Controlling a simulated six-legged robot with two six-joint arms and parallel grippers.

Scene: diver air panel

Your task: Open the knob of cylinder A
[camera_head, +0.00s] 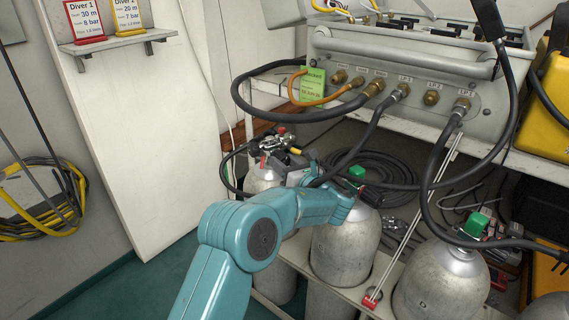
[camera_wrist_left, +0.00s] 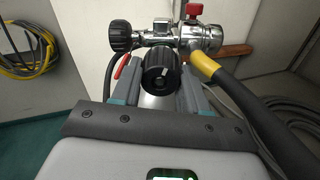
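The leftmost cylinder (camera_head: 262,180) stands behind my left arm; no letter on it is readable, so I cannot confirm it is A. Its chrome valve (camera_head: 273,141) carries a regulator. In the left wrist view, the black round knob (camera_wrist_left: 160,72) faces the camera, with a white mark near its top. My left gripper (camera_wrist_left: 161,80) is open, one finger on each side of the knob; whether they touch it is unclear. In the head view the left gripper (camera_head: 298,168) is at the valve, partly hidden by my arm. My right gripper is not in view.
A second black knob (camera_wrist_left: 119,38), a red lever (camera_wrist_left: 194,10) and a yellow-sleeved black hose (camera_wrist_left: 225,90) crowd the valve. A middle cylinder (camera_head: 345,245) and one marked D (camera_head: 440,285) stand to the right. The grey air panel (camera_head: 400,80) with hoses overhangs them.

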